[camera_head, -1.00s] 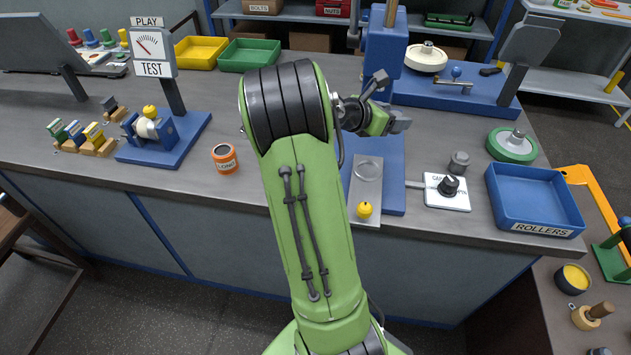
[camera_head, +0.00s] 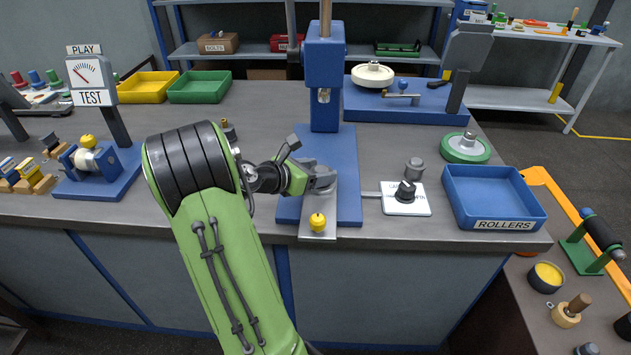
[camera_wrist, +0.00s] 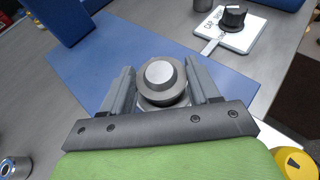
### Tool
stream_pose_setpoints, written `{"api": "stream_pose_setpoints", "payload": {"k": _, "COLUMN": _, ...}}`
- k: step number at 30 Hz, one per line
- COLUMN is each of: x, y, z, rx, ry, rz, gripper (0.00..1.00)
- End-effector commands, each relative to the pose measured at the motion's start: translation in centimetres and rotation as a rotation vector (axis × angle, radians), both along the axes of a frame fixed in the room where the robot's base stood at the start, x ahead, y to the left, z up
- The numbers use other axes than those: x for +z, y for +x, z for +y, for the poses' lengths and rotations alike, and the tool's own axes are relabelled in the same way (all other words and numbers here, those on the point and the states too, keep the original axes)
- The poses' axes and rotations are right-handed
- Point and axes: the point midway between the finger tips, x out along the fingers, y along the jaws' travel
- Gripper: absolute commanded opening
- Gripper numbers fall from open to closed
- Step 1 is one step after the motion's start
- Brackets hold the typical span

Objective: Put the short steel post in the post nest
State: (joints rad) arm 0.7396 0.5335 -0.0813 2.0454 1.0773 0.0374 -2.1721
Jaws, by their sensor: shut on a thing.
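The short steel post (camera_wrist: 160,74) shows in the wrist view as a round grey piece with a pale flat top, between the jaws. My gripper (camera_wrist: 163,88) is shut on it. In the head view my gripper (camera_head: 327,177) is over the grey plate with a yellow knob (camera_head: 318,233), on the blue press base (camera_head: 348,205). A paler round edge shows under the post in the wrist view; I cannot tell whether the post touches it. The post nest is not clearly seen; the ring seen earlier on the plate is now covered by my gripper.
The blue press head (camera_head: 325,65) stands just behind my gripper. To the right are a white card with a black knob (camera_head: 405,196), a grey cylinder (camera_head: 414,168) and the blue ROLLERS tray (camera_head: 494,195). The TEST stand (camera_head: 90,85) is at left.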

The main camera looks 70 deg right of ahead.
Motion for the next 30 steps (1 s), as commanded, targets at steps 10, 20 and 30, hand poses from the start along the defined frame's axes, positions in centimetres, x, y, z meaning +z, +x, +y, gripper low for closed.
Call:
{"api": "stream_pose_setpoints", "payload": {"k": 10, "x": -0.5, "y": 0.0, "z": 0.0, "rx": 0.000, "ry": -0.005, "rz": 0.000, "gripper": 0.09}}
{"api": "stream_pose_setpoints", "payload": {"k": 20, "x": -0.6, "y": 0.0, "z": 0.0, "rx": 0.001, "ry": -0.002, "rz": -0.002, "gripper": 0.86}}
{"api": "stream_pose_setpoints", "payload": {"k": 30, "x": 1.3, "y": 1.9, "z": 2.6, "rx": 0.009, "ry": -0.001, "rz": 0.000, "gripper": 0.86}}
